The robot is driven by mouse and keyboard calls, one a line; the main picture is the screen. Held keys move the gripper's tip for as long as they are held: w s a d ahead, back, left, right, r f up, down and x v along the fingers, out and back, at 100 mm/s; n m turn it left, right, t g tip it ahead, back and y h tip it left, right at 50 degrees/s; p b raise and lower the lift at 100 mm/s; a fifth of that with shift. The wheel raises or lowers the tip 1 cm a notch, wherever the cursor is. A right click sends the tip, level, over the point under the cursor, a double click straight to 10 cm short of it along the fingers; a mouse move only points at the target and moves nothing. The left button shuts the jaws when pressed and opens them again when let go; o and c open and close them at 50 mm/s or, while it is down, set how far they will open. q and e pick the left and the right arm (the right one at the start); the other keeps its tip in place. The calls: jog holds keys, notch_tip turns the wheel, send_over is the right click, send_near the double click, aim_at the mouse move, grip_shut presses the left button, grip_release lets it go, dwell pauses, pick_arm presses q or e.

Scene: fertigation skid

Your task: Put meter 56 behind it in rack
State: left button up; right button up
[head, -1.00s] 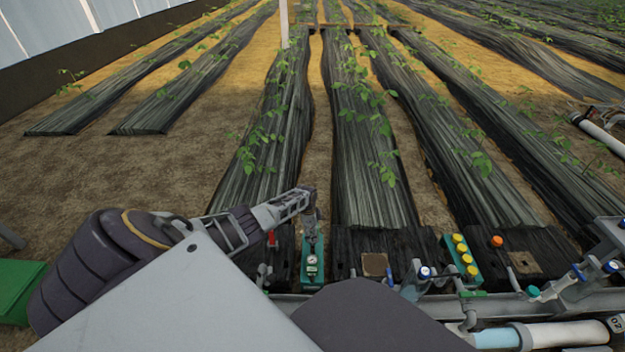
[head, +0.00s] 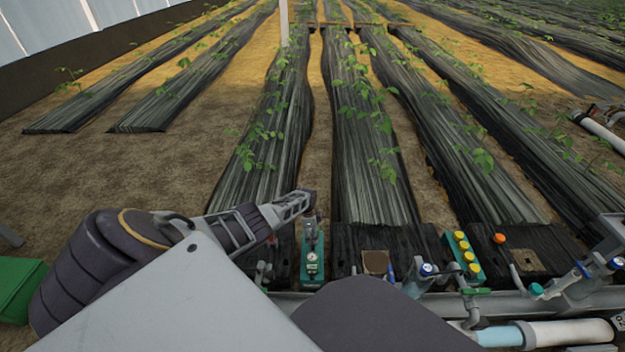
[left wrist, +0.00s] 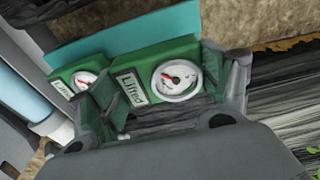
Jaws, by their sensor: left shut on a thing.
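In the left wrist view, a green meter (left wrist: 178,82) with a round white dial and a label sits between the fingers of my left gripper (left wrist: 165,100), which is shut on it. A second green meter (left wrist: 84,78) with a similar dial is just to its left, partly hidden by a finger. A teal surface (left wrist: 135,35) lies alongside both. In the head view, my left gripper (head: 306,202) is over the far end of a teal rack (head: 312,281). A dial (head: 312,257) faces me there. I cannot read any number 56.
A teal block with several yellow caps (head: 462,252) stands right of the rack. Blue-handled valves (head: 426,270) and pipes (head: 555,334) line the front rail. A red handle (head: 272,240) is close left of the rack. Planted black rows (head: 370,180) lie beyond.

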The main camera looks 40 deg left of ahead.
jog(key=shift+w+r, duration=0.15)
pick_arm(q)
jog(key=o, duration=1.1)
pick_arm(e)
jog(key=shift+w, duration=0.1)
pick_arm(q)
jog(key=shift+r, duration=0.15)
pick_arm(e)
jog(key=shift+s, duration=0.2)
